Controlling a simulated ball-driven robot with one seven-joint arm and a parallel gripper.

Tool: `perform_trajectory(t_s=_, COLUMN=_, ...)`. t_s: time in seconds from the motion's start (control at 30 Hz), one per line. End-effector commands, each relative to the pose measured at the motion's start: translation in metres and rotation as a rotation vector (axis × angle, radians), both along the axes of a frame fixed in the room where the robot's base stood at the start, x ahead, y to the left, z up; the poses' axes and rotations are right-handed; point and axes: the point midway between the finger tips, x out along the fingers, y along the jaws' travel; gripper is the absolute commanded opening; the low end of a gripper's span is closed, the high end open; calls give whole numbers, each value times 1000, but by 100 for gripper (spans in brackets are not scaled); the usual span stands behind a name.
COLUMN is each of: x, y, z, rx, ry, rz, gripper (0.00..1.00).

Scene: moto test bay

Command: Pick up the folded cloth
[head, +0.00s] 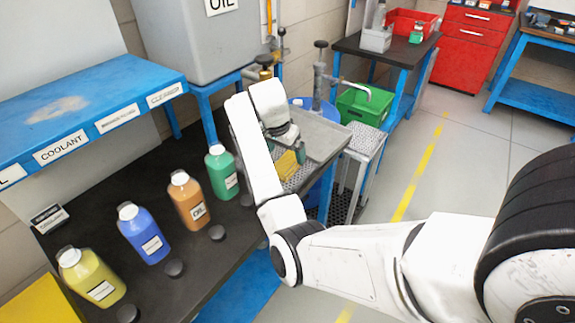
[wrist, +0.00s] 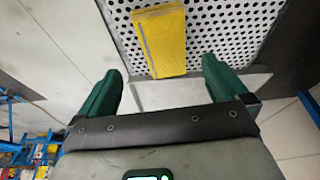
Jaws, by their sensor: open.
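My gripper (wrist: 163,76) is open and empty. Its two green fingers stand wide apart, left and right of the cloth's near end in the picture, with the cloth beyond them. In the head view the cloth (head: 287,164) shows partly beside my arm, just below my wrist.
Several capped bottles, such as the green one (head: 222,174), stand on a black bench to the left. A green crate (head: 366,106) and a red tool cabinet (head: 472,45) are behind. The floor at right is clear.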

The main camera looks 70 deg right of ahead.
Motion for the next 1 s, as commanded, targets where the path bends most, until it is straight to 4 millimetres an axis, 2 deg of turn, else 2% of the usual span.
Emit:
perform_trajectory(t_s=0.17, x=0, y=-3, z=-10, rx=1, ry=1, rz=2, gripper=100)
perform_trajectory(t_s=0.5, x=2, y=-17, z=-51, rx=1, ry=1, rz=3, gripper=100)
perform_trajectory(t_s=0.77, x=2, y=-18, z=-55, rx=0, ry=-1, rz=3, gripper=100)
perform_trajectory(t_s=1.0, x=2, y=-18, z=-55, rx=0, ry=-1, rz=3, gripper=80)
